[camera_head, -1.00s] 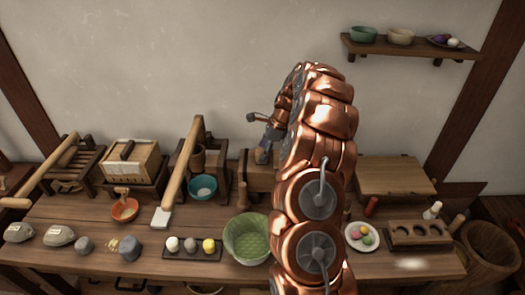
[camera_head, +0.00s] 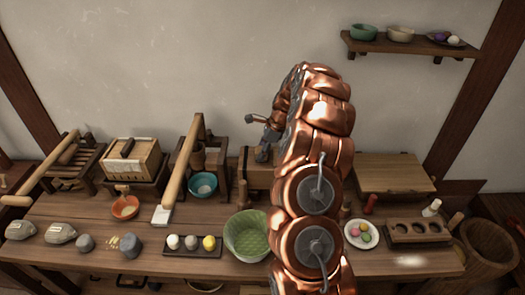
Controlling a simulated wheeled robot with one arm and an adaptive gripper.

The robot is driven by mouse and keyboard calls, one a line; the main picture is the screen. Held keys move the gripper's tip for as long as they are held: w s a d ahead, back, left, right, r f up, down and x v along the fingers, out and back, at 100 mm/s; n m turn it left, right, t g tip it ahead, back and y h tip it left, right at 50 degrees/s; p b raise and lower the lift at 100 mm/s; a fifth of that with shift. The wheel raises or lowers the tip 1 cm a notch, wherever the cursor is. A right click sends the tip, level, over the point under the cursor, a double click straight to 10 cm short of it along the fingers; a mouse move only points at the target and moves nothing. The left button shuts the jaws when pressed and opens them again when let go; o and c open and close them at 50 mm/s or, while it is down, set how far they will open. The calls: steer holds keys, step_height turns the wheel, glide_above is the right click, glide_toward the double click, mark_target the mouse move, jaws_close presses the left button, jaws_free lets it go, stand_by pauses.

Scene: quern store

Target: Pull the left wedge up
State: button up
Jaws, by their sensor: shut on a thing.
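My gripper (camera_head: 262,155) is small and dark in the head view, at the left of my copper arm. It points down at the top of a wooden block press (camera_head: 257,178) at the back of the bench. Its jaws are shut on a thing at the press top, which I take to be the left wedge. The wedge itself is too small and too covered by the jaws to make out. My arm hides the right part of the press. I cannot tell how high the wedge stands.
A green basket bowl (camera_head: 247,236) is in front. A plate of coloured balls (camera_head: 361,235) and a holed wooden block (camera_head: 418,230) lie to the right.

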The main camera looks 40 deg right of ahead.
mark_target(259, 150)
jaws_close()
steer(key=shift+r, duration=1.7)
steer(key=o, duration=1.2)
jaws_free()
steer(key=v, duration=1.2)
